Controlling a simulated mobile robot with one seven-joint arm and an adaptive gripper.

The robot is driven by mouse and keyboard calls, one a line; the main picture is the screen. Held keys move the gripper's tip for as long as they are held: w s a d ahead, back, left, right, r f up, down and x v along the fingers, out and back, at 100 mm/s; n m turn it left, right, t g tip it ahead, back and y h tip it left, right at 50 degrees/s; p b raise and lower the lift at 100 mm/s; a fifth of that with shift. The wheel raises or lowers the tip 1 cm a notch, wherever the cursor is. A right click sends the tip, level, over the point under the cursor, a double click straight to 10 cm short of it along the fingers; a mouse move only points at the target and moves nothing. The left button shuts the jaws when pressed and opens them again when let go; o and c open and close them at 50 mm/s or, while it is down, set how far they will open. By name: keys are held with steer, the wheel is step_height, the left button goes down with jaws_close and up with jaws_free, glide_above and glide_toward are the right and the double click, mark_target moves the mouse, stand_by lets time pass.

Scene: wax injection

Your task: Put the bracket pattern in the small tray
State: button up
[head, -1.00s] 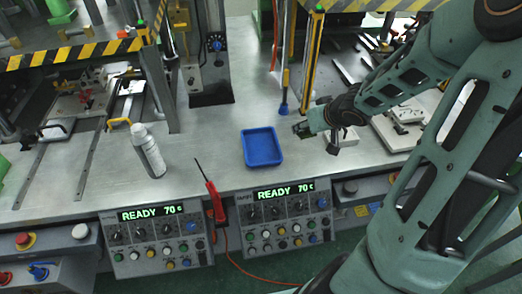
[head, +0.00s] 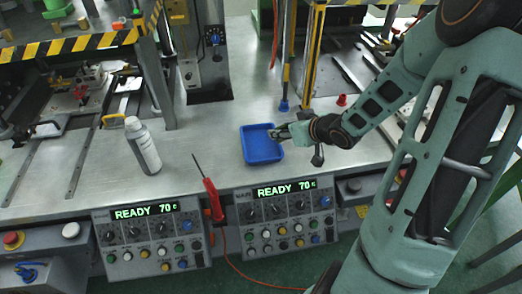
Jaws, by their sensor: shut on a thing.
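The small tray (head: 261,157) is a shallow blue box on the steel bench, in the middle of the head view. My gripper (head: 276,134) reaches in from the right, with its tip at the tray's upper right rim and partly over its inside. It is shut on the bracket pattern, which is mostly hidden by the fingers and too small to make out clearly. I cannot tell its height above the tray floor. The visible part of the tray floor looks empty.
A white bottle (head: 142,146) stands left on the bench. A red-handled tool (head: 211,195) leans at the front edge, with a red cord. Two control panels (head: 152,238) showing "READY 70" hang in front. A small red item (head: 342,100) is behind my arm. Bench between bottle and tray is clear.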

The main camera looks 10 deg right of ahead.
steer(key=w+a+f+b, duration=0.1)
steer(key=a+f, duration=0.1)
steer(key=w+a+f+b, duration=0.1)
steer(key=a+f, duration=0.1)
steer(key=w+a+f+b, duration=0.1)
steer(key=w+a+f, duration=0.1)
steer(key=f, duration=0.1)
steer(key=shift+f, duration=1.5)
steer(key=shift+f, duration=0.2)
steer(key=o, duration=0.8)
steer(key=shift+r, duration=0.15)
